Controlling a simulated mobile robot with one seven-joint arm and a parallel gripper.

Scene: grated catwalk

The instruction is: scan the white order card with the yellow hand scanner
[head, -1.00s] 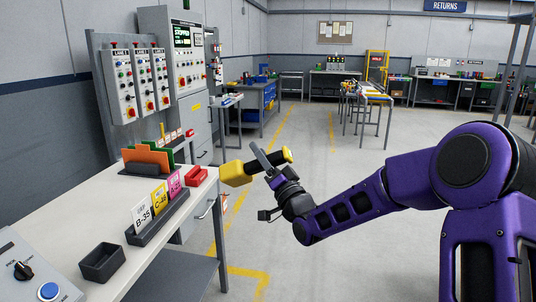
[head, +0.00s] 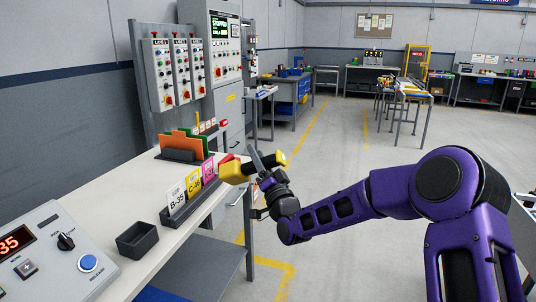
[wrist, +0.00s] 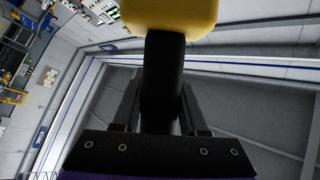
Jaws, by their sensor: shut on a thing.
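The white order card (head: 176,196), marked B-35, stands upright at the near left end of a dark card holder (head: 182,216) on the bench. A yellow card (head: 193,184) and a pink card (head: 208,170) stand behind it in the same holder. My gripper (head: 265,164) is shut on the black handle of the yellow hand scanner (head: 236,174). The scanner is in the air by the bench's right edge, its yellow head pointing left, near the pink card in the picture. In the wrist view the handle (wrist: 164,75) sits between my fingers; the card is not seen there.
On the bench (head: 112,207) are a small black tray (head: 137,241), orange and green folders (head: 184,143), and a control box (head: 45,254) with a red display and blue button. A tall control cabinet (head: 228,80) stands behind. Open floor lies right of the bench.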

